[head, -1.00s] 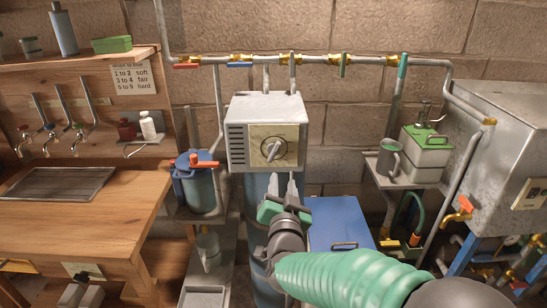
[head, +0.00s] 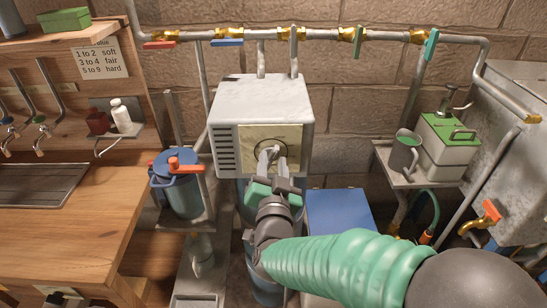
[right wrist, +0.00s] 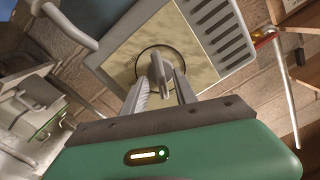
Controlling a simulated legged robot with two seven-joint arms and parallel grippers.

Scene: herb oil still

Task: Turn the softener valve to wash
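The softener valve head (head: 262,100) is a pale grey box with a cream dial plate (head: 291,135) on its front. A grey lever knob (right wrist: 157,66) stands out from the middle of the dial in the right wrist view. My right gripper (head: 271,165) is at the front of the dial. In the right wrist view its two fingers (right wrist: 161,84) are apart, one on each side of the knob's near end. I cannot tell whether either finger touches it. The fingers partly hide the dial in the head view, and its markings are unreadable. My left gripper is not in view.
Pipes with coloured valve handles (head: 227,43) run above the box. A blue canister with an orange handle (head: 180,180) stands to its left. A blue lidded box (head: 340,215) is below right. A shelf (head: 405,178) holds a mug and a green-topped container.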

